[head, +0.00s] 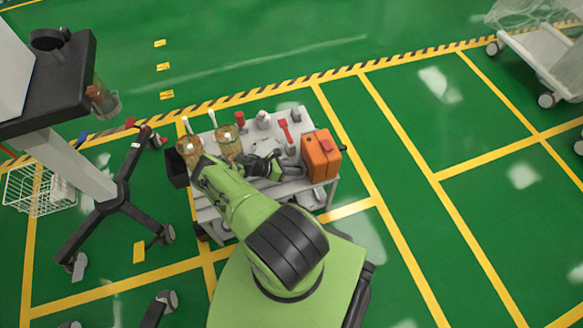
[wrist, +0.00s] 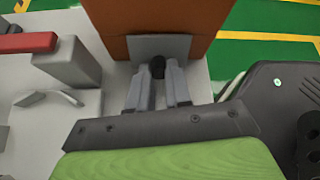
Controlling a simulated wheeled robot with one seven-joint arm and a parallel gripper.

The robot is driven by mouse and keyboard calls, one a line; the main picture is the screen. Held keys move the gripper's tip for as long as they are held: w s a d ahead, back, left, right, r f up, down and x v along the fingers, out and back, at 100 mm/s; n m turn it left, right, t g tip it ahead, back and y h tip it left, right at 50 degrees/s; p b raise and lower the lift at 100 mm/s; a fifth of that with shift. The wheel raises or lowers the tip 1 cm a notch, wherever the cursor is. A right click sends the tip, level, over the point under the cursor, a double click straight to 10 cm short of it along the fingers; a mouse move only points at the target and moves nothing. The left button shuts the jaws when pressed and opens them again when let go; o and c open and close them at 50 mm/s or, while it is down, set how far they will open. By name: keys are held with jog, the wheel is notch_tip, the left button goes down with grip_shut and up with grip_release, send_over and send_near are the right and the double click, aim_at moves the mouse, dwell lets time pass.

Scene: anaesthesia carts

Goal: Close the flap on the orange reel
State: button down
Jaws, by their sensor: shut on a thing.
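The orange reel (head: 320,157) is a boxy orange unit on the right end of the grey cart top. In the wrist view its orange body (wrist: 150,18) fills the upper middle, with a grey flap (wrist: 172,44) low on the face toward me. My gripper (wrist: 158,72) is at this flap, its two grey fingers on either side of a small dark knob (wrist: 157,65), and it is shut on that knob. In the head view my gripper (head: 277,168) is just left of the reel, partly hidden by my arm. The flap's hinge and exact angle cannot be told.
The cart top (head: 262,144) also holds amber jars (head: 228,142), a red-topped item (head: 240,120) and a red tool (head: 286,131) behind my gripper. A grey block (wrist: 68,62) stands left of my fingers. A wheeled stand (head: 120,195) is at left.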

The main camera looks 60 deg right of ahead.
jog(key=shift+f, duration=0.1)
dwell(0.3)
jog(key=c, duration=1.1)
grip_release()
jog(key=shift+o, duration=0.2)
